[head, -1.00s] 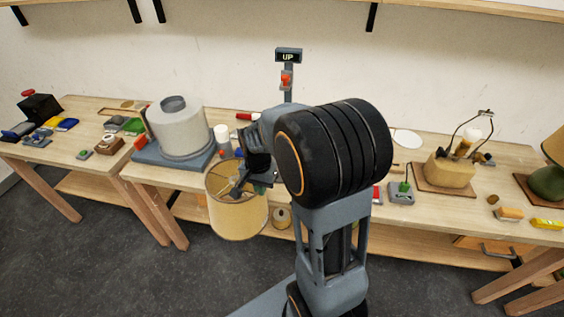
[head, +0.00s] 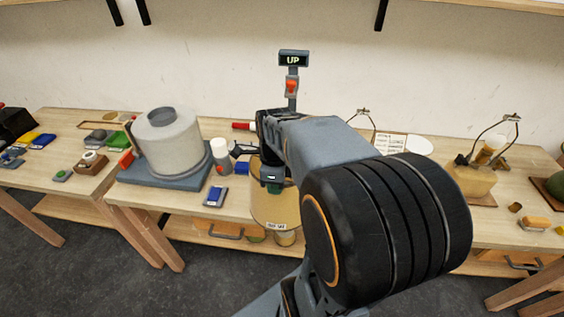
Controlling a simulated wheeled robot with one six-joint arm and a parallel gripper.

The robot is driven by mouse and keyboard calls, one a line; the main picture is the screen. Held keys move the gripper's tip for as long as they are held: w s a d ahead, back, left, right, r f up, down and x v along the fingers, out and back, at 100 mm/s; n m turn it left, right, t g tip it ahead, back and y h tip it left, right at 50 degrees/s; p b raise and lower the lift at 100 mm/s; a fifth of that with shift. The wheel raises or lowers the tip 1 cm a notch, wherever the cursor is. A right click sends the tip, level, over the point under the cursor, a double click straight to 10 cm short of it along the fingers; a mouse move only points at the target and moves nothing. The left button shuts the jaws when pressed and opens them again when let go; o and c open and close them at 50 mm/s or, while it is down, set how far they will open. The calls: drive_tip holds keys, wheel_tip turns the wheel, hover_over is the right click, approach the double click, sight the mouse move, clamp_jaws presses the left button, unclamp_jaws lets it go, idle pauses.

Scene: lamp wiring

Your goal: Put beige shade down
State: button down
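The beige shade (head: 275,208), a drum shape, is upright at the front edge of the middle workbench (head: 232,203). My gripper (head: 272,183) is at the shade's top, and its fingers are mostly hidden by my wrist. It appears shut on the shade's top part. My arm covers the shade's right side. I cannot tell whether the shade's bottom touches the bench or hangs just in front of its edge.
A grey-white drum (head: 168,142) on a slate base stands left of the shade. A post with an "UP" sign (head: 293,60) rises behind. A lamp base (head: 473,180) stands right.

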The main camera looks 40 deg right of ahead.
drive_tip(key=w+d+p, duration=0.1)
drive_tip(key=w+d, duration=0.3)
drive_tip(key=w+d+p, duration=0.1)
drive_tip(key=w+d, duration=0.4)
drive_tip(key=shift+w+d, duration=0.2)
drive_tip(key=shift+w, duration=0.05)
drive_tip(key=shift+w+d+p, duration=0.2)
drive_tip(key=shift+d+p, duration=0.05)
drive_tip(key=shift+p, duration=0.15)
drive_tip(key=shift+f, duration=1.75)
drive_tip(key=c, duration=1.8)
unclamp_jaws()
drive_tip(key=shift+f, duration=0.2)
drive_tip(key=shift+c, duration=0.2)
drive_tip(key=o, duration=0.4)
drive_tip(key=shift+o, duration=0.2)
drive_tip(key=shift+r, duration=0.1)
